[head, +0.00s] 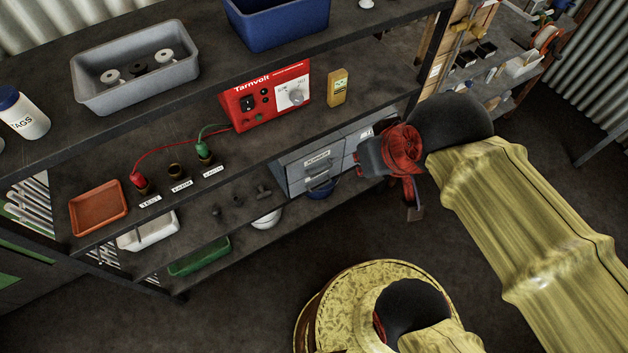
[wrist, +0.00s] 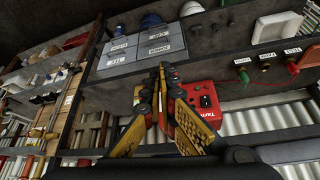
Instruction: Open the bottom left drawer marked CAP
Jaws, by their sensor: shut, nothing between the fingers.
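The grey drawer unit (head: 300,172) is under the bench shelf in the head view, partly hidden by my arm. The wrist view shows its front upside down (wrist: 140,48), with two columns of labelled drawers. The bottom left drawer (head: 318,184) shows a handle below the upper left drawer; in the wrist view it is at the upper right of the unit (wrist: 165,40). Its label is too small to read surely. The drawers look shut. My gripper (head: 412,212) is shut and empty, in front of and to the right of the unit. Its fingertips (wrist: 161,72) meet, apart from the drawers.
A red Tarnvolt box (head: 268,98) and a yellow meter (head: 337,87) stand on the shelf above. A blue bowl (head: 322,192) and a white bowl (head: 267,218) are below the unit. A wooden post (head: 438,58) stands to the right. Floor in front is clear.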

